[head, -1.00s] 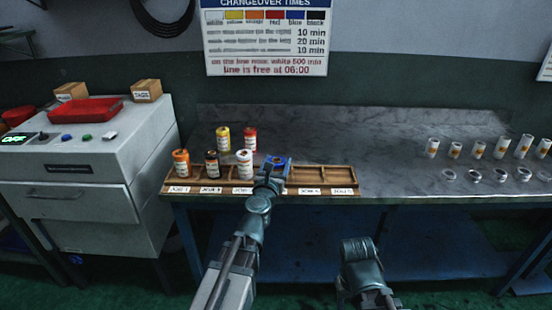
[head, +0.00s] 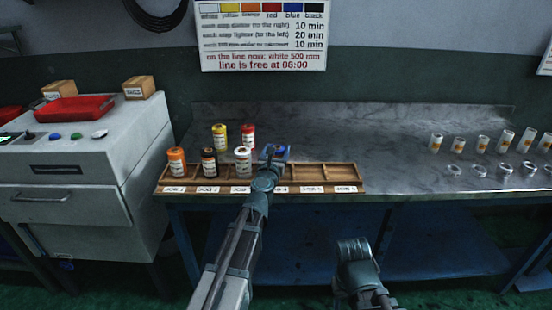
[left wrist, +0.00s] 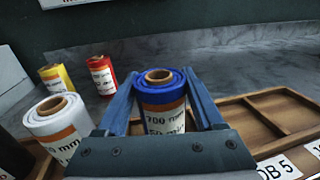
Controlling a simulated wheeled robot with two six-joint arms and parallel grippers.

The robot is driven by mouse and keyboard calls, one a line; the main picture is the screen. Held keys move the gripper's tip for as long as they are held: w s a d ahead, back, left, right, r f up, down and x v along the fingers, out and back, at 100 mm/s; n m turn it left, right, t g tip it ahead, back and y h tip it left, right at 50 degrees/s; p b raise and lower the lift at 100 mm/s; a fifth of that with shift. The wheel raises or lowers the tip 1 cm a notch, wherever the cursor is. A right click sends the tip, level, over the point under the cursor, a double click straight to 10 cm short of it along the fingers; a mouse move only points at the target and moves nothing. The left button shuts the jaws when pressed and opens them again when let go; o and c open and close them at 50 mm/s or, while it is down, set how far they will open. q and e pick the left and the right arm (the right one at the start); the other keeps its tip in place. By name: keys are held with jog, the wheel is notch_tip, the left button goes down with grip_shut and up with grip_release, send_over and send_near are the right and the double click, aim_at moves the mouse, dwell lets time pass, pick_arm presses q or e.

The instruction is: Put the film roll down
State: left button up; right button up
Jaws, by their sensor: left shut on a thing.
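My left gripper (head: 272,152) is shut on a blue film roll (left wrist: 163,100), with one finger on each side of it in the left wrist view. The roll stands upright at the wooden rack (head: 330,172), in the slot area just right of the white roll (head: 243,162). Whether its base touches the rack floor is hidden by the gripper. An orange roll (head: 176,161) and a black roll (head: 209,163) stand in the slots further left. The rack slots to the right are empty.
A yellow roll (head: 220,137) and a red roll (head: 248,136) stand on the metal bench (head: 390,150) behind the rack. Several white rolls and rings stand at the bench's right. A grey machine (head: 90,180) with a red tray (head: 72,108) is at left.

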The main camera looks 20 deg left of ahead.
pick_arm(q)
jog(key=shift+f, duration=0.6)
jog(key=shift+r, duration=0.15)
pick_arm(e)
jog(key=shift+f, duration=0.45)
pick_arm(q)
jog(key=o, duration=1.5)
jog(key=shift+o, duration=0.2)
pick_arm(e)
jog(key=shift+f, duration=0.15)
